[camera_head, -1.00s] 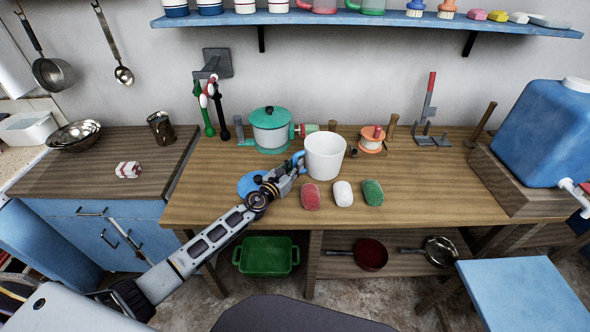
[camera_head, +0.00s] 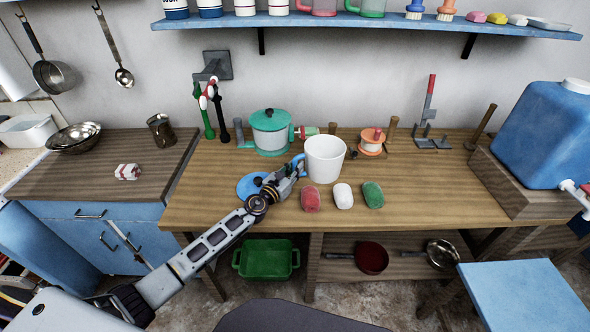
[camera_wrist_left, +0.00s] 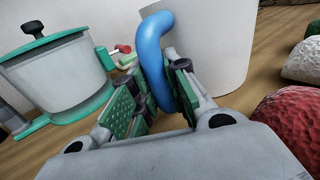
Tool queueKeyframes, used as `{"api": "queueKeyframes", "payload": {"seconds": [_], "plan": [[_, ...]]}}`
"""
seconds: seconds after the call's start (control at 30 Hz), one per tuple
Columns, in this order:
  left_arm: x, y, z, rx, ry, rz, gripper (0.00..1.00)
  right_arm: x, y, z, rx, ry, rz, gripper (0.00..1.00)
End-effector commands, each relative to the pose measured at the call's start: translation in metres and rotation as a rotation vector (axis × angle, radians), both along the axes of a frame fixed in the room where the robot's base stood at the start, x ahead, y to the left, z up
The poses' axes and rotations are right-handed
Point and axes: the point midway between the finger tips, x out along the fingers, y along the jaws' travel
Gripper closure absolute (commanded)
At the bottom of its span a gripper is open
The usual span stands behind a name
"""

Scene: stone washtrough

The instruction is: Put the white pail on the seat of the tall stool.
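The white pail (camera_head: 325,160) stands upright on the wooden workbench, with its blue handle on its left side. My left gripper (camera_head: 295,169) reaches it from the left. In the left wrist view, the blue handle (camera_wrist_left: 160,58) passes between the fingers of my left gripper (camera_wrist_left: 163,82), which look closed on it. The pail's white wall (camera_wrist_left: 212,45) is just beyond the fingers. A blue-topped stool (camera_head: 520,295) stands at the lower right, its seat bare and partly cut off by the frame. My right gripper is not in view.
A teal-lidded pot (camera_head: 270,131) stands behind left of the pail, and a spool (camera_head: 371,141) behind right. Red (camera_head: 310,199), white (camera_head: 343,196) and green (camera_head: 373,194) lumps lie in front. A blue jug (camera_head: 545,135) in a wooden stand is at right.

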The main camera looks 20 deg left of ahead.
Motion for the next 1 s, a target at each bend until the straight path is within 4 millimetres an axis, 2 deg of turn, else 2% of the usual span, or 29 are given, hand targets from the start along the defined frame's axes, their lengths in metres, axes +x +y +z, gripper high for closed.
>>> {"api": "queueKeyframes", "payload": {"seconds": [0.03,0.17,0.6,0.77,1.0], "plan": [[0.000,0.000,-0.002,0.001,0.003,0.000,0.79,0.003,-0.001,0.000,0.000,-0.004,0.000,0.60],[-0.001,0.000,-0.003,0.001,0.004,0.000,0.62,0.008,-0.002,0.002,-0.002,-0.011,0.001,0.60],[-0.001,0.000,-0.003,0.002,0.006,0.000,0.62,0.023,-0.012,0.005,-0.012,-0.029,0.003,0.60],[-0.001,0.000,0.001,0.002,0.006,0.000,0.62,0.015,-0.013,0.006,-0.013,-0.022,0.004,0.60],[-0.019,0.006,0.001,0.001,0.004,0.000,0.62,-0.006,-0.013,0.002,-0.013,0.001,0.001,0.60]]}}
